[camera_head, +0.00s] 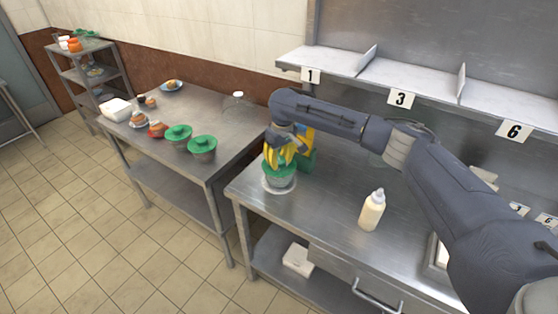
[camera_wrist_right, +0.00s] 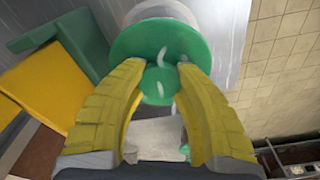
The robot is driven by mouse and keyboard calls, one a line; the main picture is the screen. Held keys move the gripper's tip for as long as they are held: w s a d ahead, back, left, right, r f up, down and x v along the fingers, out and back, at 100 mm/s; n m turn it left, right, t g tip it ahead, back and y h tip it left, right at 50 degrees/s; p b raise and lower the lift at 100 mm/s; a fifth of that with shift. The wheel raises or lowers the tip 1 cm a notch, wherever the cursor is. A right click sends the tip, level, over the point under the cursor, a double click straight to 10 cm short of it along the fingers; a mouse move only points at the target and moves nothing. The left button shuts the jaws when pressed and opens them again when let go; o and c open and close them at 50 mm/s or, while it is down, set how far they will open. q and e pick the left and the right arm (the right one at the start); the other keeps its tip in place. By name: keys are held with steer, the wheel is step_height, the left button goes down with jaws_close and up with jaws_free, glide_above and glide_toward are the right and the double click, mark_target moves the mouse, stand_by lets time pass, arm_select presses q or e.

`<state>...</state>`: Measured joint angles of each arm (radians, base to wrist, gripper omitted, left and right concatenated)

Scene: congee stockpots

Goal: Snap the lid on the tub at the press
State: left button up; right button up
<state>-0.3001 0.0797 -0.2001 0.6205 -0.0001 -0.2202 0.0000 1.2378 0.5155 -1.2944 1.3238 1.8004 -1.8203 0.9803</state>
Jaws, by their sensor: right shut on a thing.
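A green lid (camera_head: 272,173) is at the top of a grey tub (camera_head: 281,182) near the left end of the right-hand steel table. I cannot tell whether the lid is snapped down. The tub stands on a round pale base (camera_head: 267,188). The green and yellow press (camera_head: 308,160) stands right behind it, partly hidden by my arm. My right gripper (camera_head: 280,160), with yellow fingers, points down over the tub and is shut on the lid's round knob. The wrist view shows the lid (camera_wrist_right: 128,48) and its knob (camera_wrist_right: 158,86) between the fingers. My left gripper is out of view.
A cream squeeze bottle (camera_head: 372,210) stands on the table to the right. Numbered shelves (camera_head: 330,60) run along the back. Two green-lidded tubs (camera_head: 202,146) and small food items stand on the left table (camera_head: 215,110). A gap separates the tables.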

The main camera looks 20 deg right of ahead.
steer(key=o, duration=1.5)
steer(key=shift+r, duration=0.15)
steer(key=shift+r, duration=3.35)
jaws_close()
steer(key=shift+f, duration=3.1)
